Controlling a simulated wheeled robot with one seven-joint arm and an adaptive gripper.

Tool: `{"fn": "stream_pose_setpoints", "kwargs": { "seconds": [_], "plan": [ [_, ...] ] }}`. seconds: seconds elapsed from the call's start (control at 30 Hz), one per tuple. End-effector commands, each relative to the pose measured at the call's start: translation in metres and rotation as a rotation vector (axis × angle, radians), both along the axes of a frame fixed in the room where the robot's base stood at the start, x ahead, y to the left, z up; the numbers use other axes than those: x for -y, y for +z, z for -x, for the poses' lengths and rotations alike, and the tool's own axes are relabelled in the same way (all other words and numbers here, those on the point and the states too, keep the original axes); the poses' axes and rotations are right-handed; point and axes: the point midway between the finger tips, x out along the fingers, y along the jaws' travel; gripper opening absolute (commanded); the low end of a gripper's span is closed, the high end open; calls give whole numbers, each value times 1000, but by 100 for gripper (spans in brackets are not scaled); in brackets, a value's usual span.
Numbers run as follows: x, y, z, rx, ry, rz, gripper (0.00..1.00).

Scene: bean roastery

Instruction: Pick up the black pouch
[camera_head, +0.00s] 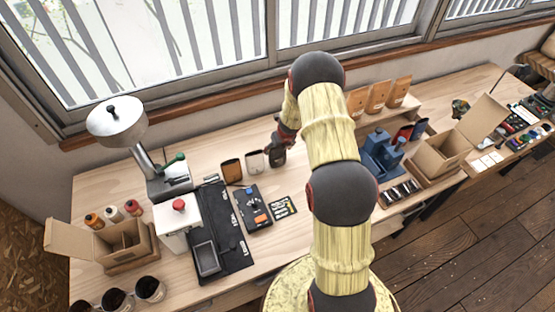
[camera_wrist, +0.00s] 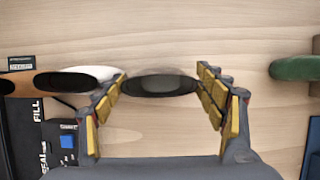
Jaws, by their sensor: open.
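The black pouch (camera_head: 277,158) stands on the wooden bench at the right end of a short row of pouches. In the wrist view the black pouch (camera_wrist: 160,86) is seen from above, its dark oval mouth between my fingers. My gripper (camera_wrist: 160,98) is open, with one yellow-padded finger on each side of the pouch.
A white pouch (camera_wrist: 95,74) stands just left of my left finger, almost touching it in this view. A brown pouch (camera_head: 231,171) stands farther left. A green object (camera_wrist: 295,68) lies to the right with bare wood between.

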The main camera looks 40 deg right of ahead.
Motion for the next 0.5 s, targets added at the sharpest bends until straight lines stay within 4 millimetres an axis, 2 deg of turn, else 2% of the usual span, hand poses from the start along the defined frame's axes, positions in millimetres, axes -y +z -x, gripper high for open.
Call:
{"fn": "stream_pose_setpoints", "kwargs": {
  "seconds": [0.3,0.5],
  "plan": [
    [0,-5,-2,0,1,0,71],
    [0,-5,-2,0,1,0,59]
  ]
}}
